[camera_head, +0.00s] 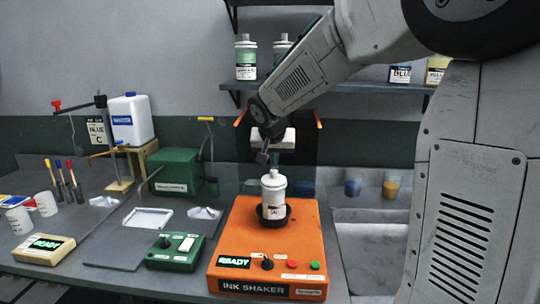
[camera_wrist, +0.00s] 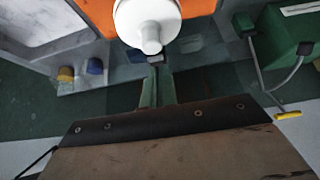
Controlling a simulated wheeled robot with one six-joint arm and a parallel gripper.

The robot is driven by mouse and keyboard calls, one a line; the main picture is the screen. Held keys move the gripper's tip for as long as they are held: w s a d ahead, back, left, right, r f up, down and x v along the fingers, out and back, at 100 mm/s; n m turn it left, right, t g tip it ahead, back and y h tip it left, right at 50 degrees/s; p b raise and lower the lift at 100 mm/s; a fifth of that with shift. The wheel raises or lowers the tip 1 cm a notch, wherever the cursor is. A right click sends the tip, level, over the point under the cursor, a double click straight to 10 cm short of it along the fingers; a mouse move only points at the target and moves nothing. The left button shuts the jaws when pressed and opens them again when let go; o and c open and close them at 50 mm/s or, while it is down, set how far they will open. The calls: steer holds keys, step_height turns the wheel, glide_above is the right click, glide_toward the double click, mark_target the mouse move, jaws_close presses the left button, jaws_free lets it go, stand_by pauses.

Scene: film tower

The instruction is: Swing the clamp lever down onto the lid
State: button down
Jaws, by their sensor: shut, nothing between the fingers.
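A white jar (camera_head: 274,203) stands upright in a dark round holder on the orange ink shaker (camera_head: 230,240). Its white lid (camera_head: 273,181) is on, and it shows from above at the top of the wrist view (camera_wrist: 148,22). My gripper (camera_head: 262,158) points down just behind and above the lid, apart from it as far as I can tell. Its fingers are shut and nothing shows between them. I cannot clearly make out the clamp lever; it may be hidden behind my arm or the jar.
A green box (camera_head: 177,170) and a yellow-tipped upright rod (camera_head: 206,119) stand to the left of the shaker. A shelf (camera_head: 350,88) with bottles runs above, close to my arm. A sink (camera_head: 372,250) lies to the right. The shaker's front has a knob and buttons.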

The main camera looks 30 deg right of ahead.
steer(key=shift+s+a+f, duration=0.15)
steer(key=shift+s+f, duration=0.05)
steer(key=shift+f, duration=0.05)
stand_by(0.6)
steer(key=v, duration=0.7)
steer(key=shift+s+r, duration=0.2)
steer(key=shift+r, duration=0.15)
steer(key=shift+a, duration=0.1)
steer(key=s+a+f+n+g+y, duration=0.1)
steer(key=s+a+f+n, duration=0.1)
steer(key=s, duration=0.8)
steer(key=s+a+f+n+g+y, duration=0.1)
steer(key=s+a+f+n, duration=0.1)
steer(key=s, duration=0.9)
steer(key=s+a+f+n+g+y, duration=0.1)
steer(key=s+a+f+n+g, duration=0.1)
steer(key=s, duration=0.9)
step_height(320, 180, down, 2)
steer(key=shift+a+f+n+y, duration=0.2)
steer(key=shift+a+n+y, duration=0.2)
steer(key=shift+a, duration=0.5)
